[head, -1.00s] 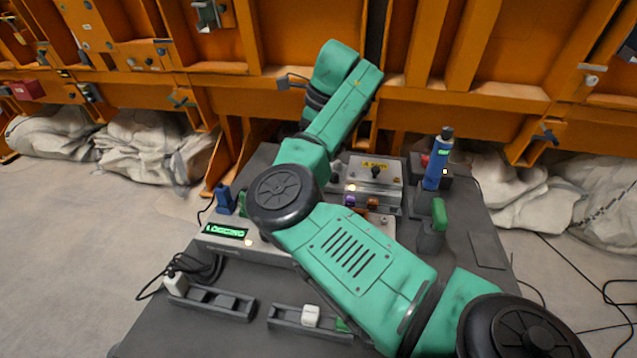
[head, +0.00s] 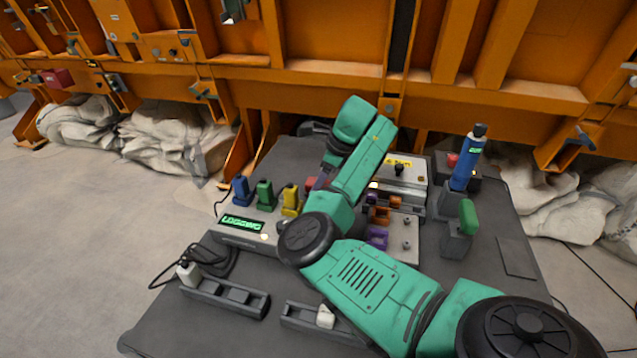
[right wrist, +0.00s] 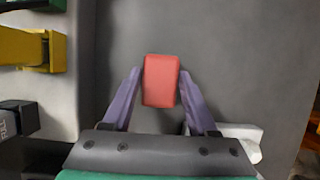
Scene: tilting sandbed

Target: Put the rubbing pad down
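A red block (right wrist: 161,82), which I take to be the rubbing pad, lies between the two purple fingertips of my right gripper (right wrist: 160,75) in the right wrist view. The fingertips meet its two sides, so the gripper appears shut on it. Dark grey surface shows behind the block; I cannot tell its height above it. In the head view my green right arm hides the right gripper. A bit of red (head: 311,183) shows beside the arm there; I cannot tell if it is the same block. My left gripper is not in view.
Blue (head: 241,191), green (head: 264,196) and yellow (head: 290,200) pieces stand behind a display box (head: 240,225) on the dark table (head: 190,325). A blue cylinder (head: 466,160) and green-topped block (head: 459,235) stand right. Dark trays (head: 240,301) lie in front.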

